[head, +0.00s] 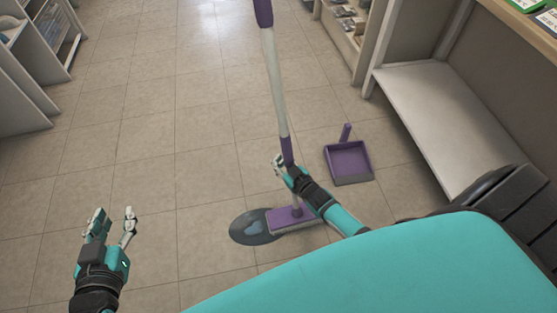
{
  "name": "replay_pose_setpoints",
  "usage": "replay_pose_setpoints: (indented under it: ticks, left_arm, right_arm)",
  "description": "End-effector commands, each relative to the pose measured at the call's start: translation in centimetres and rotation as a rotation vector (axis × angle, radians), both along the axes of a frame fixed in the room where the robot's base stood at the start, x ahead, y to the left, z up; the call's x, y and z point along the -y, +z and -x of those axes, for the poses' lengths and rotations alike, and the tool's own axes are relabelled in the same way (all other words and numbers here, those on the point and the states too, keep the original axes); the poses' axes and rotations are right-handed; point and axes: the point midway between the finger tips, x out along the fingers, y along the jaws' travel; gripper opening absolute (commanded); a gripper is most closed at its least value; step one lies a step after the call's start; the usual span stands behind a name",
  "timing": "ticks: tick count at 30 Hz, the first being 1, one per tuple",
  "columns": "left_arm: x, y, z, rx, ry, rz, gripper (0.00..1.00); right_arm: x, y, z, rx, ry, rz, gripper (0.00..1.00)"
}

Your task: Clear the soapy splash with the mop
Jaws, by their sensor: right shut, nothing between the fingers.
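The mop (281,110) stands nearly upright with a white pole and purple grips. Its flat purple head (290,216) rests on the floor. The soapy splash (248,229) is a dark, round wet patch with a paler blue middle, and the mop head lies over its right part. My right gripper (281,165) is shut beside the lower purple part of the pole, with nothing between its fingers. My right forearm hides part of the mop head's right side. My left gripper (114,217) is open and empty, to the left of the splash.
A purple dustpan (348,162) sits on the tiled floor right of the mop. A low beige shelf (450,125) stands at the right, with more shelving (342,22) behind it. White shelf units (22,75) stand at the far left. The floor between is clear.

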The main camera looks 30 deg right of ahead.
Motion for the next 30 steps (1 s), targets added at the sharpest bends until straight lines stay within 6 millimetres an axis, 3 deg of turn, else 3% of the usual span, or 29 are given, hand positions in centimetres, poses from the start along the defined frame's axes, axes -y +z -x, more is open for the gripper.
replay_pose_setpoints:
  ticks: [30]
  left_arm:
    - [0.19,0.61,-0.35,0.039,-0.002,0.009,0.38]
  right_arm:
    - [-0.11,-0.49,0.13,-0.006,0.001,-0.001,0.00]
